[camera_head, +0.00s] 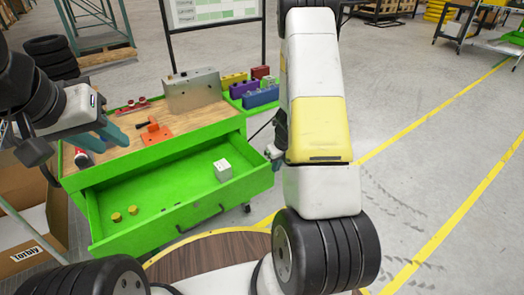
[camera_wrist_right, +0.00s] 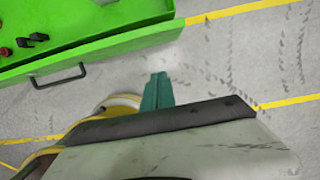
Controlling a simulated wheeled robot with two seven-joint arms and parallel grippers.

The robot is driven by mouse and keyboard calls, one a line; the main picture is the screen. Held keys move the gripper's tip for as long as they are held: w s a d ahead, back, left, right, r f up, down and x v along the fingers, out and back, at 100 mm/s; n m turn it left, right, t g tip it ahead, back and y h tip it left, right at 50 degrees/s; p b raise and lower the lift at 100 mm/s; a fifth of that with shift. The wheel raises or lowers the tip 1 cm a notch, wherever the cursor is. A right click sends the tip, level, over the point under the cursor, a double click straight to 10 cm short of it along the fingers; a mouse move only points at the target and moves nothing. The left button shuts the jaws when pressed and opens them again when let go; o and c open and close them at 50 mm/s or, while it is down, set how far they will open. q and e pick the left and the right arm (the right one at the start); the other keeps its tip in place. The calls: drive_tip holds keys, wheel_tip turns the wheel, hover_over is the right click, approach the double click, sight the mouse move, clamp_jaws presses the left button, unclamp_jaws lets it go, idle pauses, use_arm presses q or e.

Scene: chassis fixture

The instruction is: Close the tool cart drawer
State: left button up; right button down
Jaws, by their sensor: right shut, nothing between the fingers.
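The green tool cart (camera_head: 190,135) stands at the left in the head view, with its drawer (camera_head: 165,235) pulled out toward me. The drawer holds a white cube (camera_head: 222,170) and two small yellow cylinders (camera_head: 116,217). The drawer's black handle (camera_wrist_right: 60,76) shows on its front in the right wrist view. My right gripper (camera_wrist_right: 157,92) is shut and empty, off the drawer's front side with floor visible around it. In the head view it (camera_head: 273,155) appears beside the drawer's right front corner, partly hidden by my arm. My left gripper (camera_head: 110,138) is over the cart top, its teal fingers apart.
On the wooden cart top are an orange bracket (camera_head: 154,132) and a grey metal block (camera_head: 193,90). Coloured blocks (camera_head: 261,96) sit in a green side tray. A cardboard box (camera_head: 28,225) stands left of the cart.

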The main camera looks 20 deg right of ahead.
sight(267, 171)
drive_tip(key=shift+w+a+f, duration=0.3)
drive_tip(key=shift+w+f, duration=0.65)
drive_tip(key=shift+f, duration=0.3)
drive_tip(key=shift+w+a+f, duration=0.35)
drive_tip(key=shift+w+f, duration=0.55)
drive_tip(key=shift+f, duration=0.3)
drive_tip(key=shift+w+a+f, duration=0.3)
drive_tip(key=shift+w+f, duration=0.65)
drive_tip(key=shift+f, duration=0.3)
